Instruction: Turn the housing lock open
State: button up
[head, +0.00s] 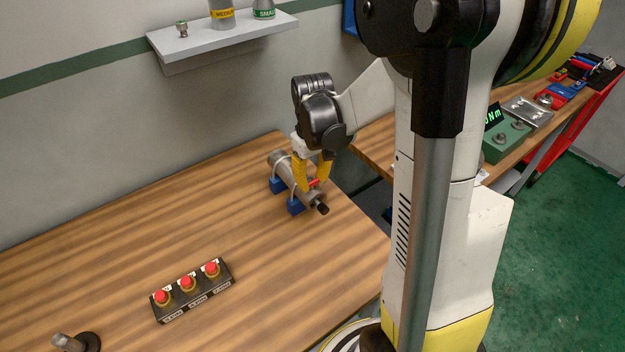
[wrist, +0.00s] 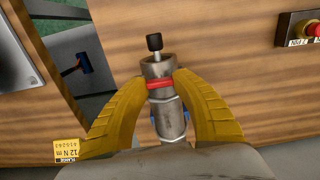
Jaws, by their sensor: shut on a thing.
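The housing (head: 288,168) is a grey metal cylinder lying on blue supports (head: 296,206) on the wooden table. A dark knob sticks out of its near end. A red lock (head: 314,183) sits across the housing near that end. In the wrist view the red lock (wrist: 160,83) lies crosswise between my yellow fingers, and the housing (wrist: 158,68) runs up to a black knob (wrist: 154,42). My gripper (head: 313,186) reaches down from above, with its fingertips shut on the red lock. The fingers hide part of the housing.
A box with red buttons (head: 190,288) stands on the table at front left. A metal post on a black base (head: 76,343) is at the bottom left. A wall shelf (head: 222,42) holds containers. Another bench (head: 372,150) lies behind my arm. The table's middle is clear.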

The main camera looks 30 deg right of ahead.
aim_at(313, 181)
dwell(0.3)
jog(key=o, duration=1.2)
notch_tip(313, 181, up, 12)
